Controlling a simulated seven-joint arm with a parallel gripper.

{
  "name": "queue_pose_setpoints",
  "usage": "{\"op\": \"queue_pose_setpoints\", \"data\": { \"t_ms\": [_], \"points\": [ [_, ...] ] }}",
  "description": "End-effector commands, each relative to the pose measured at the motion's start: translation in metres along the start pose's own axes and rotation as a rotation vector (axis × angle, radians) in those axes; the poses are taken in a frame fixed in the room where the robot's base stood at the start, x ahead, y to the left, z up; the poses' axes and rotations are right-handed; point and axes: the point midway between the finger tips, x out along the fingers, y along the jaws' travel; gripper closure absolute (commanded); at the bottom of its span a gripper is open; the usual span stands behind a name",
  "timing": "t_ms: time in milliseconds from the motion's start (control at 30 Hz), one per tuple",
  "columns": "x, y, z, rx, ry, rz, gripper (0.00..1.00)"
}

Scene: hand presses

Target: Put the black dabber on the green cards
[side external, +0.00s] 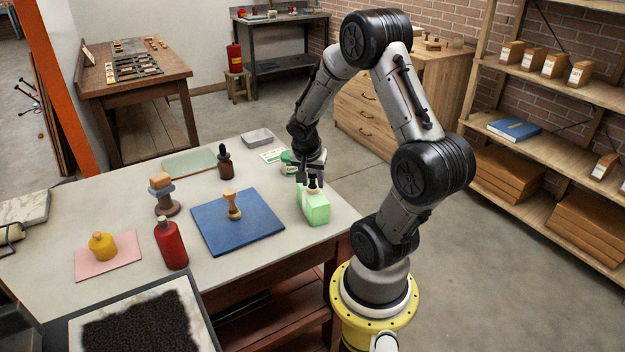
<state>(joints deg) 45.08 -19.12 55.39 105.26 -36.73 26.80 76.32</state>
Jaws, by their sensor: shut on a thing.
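The green cards (316,209) form a pale green block-like stack near the table's right edge. My gripper (310,178) is above the stack's top, pointing down. It is shut on a small dark thing, which I take to be the black dabber (313,187). The dabber is largely hidden by the fingers and shows right at the top of the green stack. I cannot tell whether it touches the cards or hangs just over them.
Left of the cards, a wooden-handled dabber (232,204) stands on a blue mat (255,226). A red bottle (171,245), a yellow dabber (102,246) on pink card (125,262), a stacked holder (164,196) and a brown dropper bottle (225,163) stand further left. A grey tray (257,137) is behind.

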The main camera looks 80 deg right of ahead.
Motion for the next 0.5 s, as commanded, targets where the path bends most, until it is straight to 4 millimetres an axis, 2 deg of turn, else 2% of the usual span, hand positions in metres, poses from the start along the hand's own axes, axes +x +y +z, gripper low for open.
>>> {"op": "queue_pose_setpoints", "data": {
  "t_ms": [300,333,467,500],
  "points": [
    [0.0028,-0.0002,0.0009,-0.001,0.001,0.0,1.0],
    [0.0028,-0.0002,0.0009,-0.001,0.001,0.0,0.57],
    [0.0026,-0.0001,0.0009,-0.001,0.001,0.0,0.34],
    [0.0026,-0.0001,0.0009,-0.001,0.001,0.0,0.31]
  ]
}}
